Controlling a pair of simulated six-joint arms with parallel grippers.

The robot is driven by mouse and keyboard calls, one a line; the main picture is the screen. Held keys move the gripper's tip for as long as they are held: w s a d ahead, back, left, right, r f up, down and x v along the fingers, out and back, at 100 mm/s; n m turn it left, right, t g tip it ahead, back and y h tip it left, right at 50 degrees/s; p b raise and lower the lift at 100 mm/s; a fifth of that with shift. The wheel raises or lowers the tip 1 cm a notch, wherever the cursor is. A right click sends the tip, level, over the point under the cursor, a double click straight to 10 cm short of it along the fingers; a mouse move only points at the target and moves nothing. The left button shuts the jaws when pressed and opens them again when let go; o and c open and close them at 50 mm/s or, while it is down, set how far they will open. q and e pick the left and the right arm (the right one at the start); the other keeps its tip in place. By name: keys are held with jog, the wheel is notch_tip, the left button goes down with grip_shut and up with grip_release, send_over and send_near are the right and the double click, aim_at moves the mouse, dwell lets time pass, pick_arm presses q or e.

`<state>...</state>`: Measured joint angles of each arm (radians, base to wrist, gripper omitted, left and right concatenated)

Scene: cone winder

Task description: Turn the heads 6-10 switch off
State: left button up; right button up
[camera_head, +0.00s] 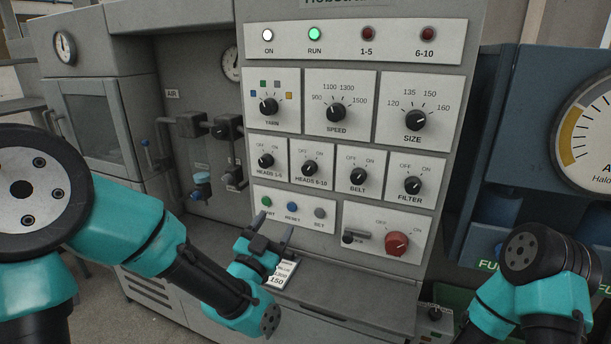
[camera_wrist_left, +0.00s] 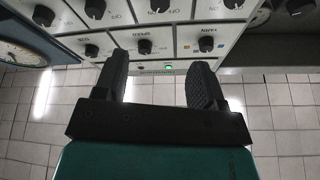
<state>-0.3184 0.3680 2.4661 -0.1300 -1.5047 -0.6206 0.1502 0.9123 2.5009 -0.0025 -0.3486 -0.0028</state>
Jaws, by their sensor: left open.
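The heads 6-10 switch (camera_head: 310,168) is a black rotary knob on a white plate, with OFF at its upper left and ON at its upper right. Its pointer is too small to read surely. In the left wrist view the panel appears upside down, and this knob (camera_wrist_left: 160,5) is at the top edge between the fingers. My left gripper (camera_head: 275,226) is open and empty, below the knob and in front of the start, reset and set button plate. Its two fingers also show in the left wrist view (camera_wrist_left: 158,88). My right arm shows at the lower right; its gripper is not visible.
Neighbouring knobs are heads 1-5 (camera_head: 266,160), belt (camera_head: 358,176) and filter (camera_head: 412,185). The RUN lamp (camera_head: 315,34) glows green; the 6-10 lamp (camera_head: 427,33) is dark red. A red knob (camera_head: 397,244) sits lower right. A card (camera_head: 279,276) lies below the gripper.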

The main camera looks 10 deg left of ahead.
aim_at(309, 173)
pick_arm(q)
jog(key=x, duration=1.7)
jog(key=shift+w, duration=0.15)
jog(key=c, duration=0.9)
jog(key=shift+d+n+y, duration=0.1)
jog(key=shift+n+y, duration=0.2)
jog(key=shift+n, duration=0.3)
jog(key=n+y, duration=0.2)
jog(key=n, duration=0.2)
jog(key=n+y, duration=0.2)
jog(key=n, duration=0.2)
jog(key=shift+d+t, duration=0.2)
jog(key=shift+t, duration=0.2)
jog(key=n+y, duration=0.1)
jog(key=n, duration=0.2)
jog(key=n+g+y, duration=0.1)
jog(key=n+y, duration=0.1)
jog(key=n, duration=0.2)
jog(key=shift+d+r+n, duration=0.1)
jog(key=shift+d+n, duration=0.05)
jog(key=shift+n, duration=0.15)
